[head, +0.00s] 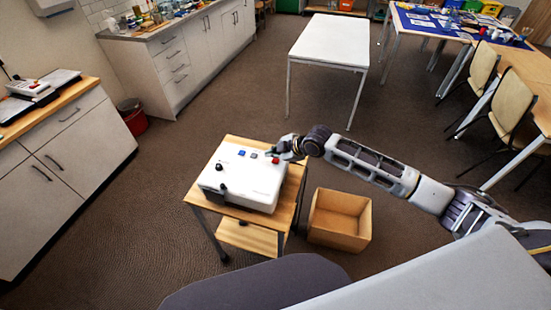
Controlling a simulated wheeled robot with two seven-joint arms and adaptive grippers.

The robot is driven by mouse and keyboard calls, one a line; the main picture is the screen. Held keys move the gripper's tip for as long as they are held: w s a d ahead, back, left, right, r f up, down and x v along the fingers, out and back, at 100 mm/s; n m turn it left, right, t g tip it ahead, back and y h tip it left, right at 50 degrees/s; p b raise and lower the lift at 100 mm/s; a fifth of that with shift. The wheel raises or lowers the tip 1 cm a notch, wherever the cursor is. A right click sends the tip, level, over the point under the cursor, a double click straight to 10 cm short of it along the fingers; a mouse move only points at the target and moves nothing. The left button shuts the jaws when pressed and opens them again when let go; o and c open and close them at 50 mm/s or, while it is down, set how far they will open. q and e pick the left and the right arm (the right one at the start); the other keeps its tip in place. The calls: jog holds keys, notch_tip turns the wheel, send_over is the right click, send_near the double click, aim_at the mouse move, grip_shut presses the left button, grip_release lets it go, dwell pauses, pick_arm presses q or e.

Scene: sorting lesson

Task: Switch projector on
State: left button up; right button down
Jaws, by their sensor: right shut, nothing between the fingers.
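The projector, a white box (243,183), sits on a small wooden trolley (228,219). Along its far edge are a small red part (242,153), a blue part (253,155) and another red part (275,160) near the far right corner. Dark knobs show on its left side. My right gripper (272,154) is shut and empty, with its fingertips at that far right corner, close to the red part there. I cannot tell whether they touch it. My left gripper is not in view.
An open, empty wooden box (340,219) stands on the floor right of the trolley. A white table (330,42) is behind. A cabinet with a wooden top (60,105) is at left, with a red bin (136,122) beside it. Chairs and tables line the right. Floor between is clear.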

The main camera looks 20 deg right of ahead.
aim_at(274, 162)
jog(key=shift+r, duration=0.15)
jog(key=shift+r+p, duration=2.75)
jog(key=shift+r, duration=0.15)
